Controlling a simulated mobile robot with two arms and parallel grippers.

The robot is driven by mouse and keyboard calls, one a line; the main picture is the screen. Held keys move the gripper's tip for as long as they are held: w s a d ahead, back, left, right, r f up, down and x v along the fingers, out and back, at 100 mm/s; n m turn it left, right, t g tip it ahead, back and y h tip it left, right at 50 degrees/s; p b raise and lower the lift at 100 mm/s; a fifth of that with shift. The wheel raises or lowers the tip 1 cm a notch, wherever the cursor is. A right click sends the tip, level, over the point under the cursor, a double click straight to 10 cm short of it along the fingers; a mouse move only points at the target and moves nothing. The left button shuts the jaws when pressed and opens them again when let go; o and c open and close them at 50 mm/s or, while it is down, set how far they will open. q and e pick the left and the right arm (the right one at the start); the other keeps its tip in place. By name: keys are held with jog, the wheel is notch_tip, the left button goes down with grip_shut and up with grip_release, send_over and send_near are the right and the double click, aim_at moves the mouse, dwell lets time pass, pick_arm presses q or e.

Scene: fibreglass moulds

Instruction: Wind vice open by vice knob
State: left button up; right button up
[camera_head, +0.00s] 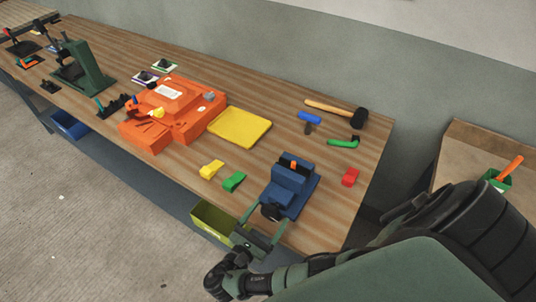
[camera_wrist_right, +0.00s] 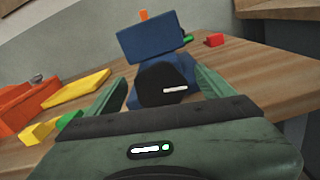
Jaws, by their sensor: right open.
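The blue vice (camera_head: 290,187) stands near the front edge of the bench, with a small orange piece (camera_head: 293,165) at its jaws. It also shows in the right wrist view (camera_wrist_right: 152,42). The black vice knob (camera_head: 270,212) faces the front edge; in the right wrist view the knob (camera_wrist_right: 160,86) has a white mark. My right gripper (camera_head: 262,215) is open, its green fingers on either side of the knob. In the right wrist view the fingertips (camera_wrist_right: 160,88) look apart from the knob, though contact is hard to tell. My left gripper is not in view.
A red block (camera_head: 350,177) lies right of the vice. Yellow (camera_head: 211,169) and green (camera_head: 234,181) blocks lie to its left. A yellow tray (camera_head: 240,127), an orange mould (camera_head: 175,107) and a hammer (camera_head: 338,111) lie behind. An olive bin (camera_head: 211,217) hangs below the front edge.

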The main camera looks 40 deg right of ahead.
jog(key=c, duration=1.4)
jog(key=shift+w+r+n+p, duration=0.1)
jog(key=shift+w+n+p, duration=0.1)
jog(key=shift+n+p, duration=1.05)
jog(key=shift+w+a+n+p, duration=0.15)
jog(key=shift+n+p, duration=0.4)
jog(key=shift+n, duration=1.5)
jog(key=o, duration=1.4)
jog(key=shift+f, duration=0.2)
